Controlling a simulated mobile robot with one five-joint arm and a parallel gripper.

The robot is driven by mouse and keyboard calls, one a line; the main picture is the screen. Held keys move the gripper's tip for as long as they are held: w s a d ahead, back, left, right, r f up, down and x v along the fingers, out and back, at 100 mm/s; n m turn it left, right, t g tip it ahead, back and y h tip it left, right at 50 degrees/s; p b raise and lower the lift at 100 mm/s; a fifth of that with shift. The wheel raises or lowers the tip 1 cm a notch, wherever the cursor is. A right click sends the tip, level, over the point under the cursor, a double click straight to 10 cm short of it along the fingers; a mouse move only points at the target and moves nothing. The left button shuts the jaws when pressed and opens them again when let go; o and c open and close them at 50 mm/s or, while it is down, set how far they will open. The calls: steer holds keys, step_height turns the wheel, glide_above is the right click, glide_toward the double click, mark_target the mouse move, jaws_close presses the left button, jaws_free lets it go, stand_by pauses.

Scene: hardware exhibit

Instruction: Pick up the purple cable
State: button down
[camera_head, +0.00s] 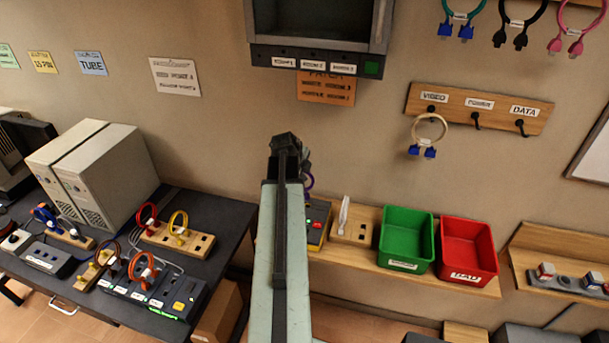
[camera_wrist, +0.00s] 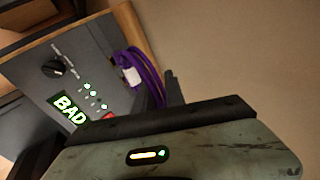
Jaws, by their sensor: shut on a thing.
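The purple cable (camera_wrist: 151,70) is a coiled loop with a white tag, beside the tester box in the wrist view. A small piece of the purple cable (camera_head: 309,181) shows at the right of my arm in the head view. My gripper (camera_wrist: 164,88) is shut on the cable, with its dark fingers against the loop's right side. In the head view my own arm hides the fingers and most of the cable.
The grey tester box (camera_wrist: 85,75) has a knob, lit green dots and a display reading BAD. On the wooden shelf, a green bin (camera_head: 405,238) and a red bin (camera_head: 467,250) stand to the right. A labelled hook board (camera_head: 480,107) holds a beige cable (camera_head: 443,127).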

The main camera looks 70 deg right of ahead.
step_height(320, 180, up, 15)
steer(key=p, duration=1.3)
steer(key=shift+f, duration=0.15)
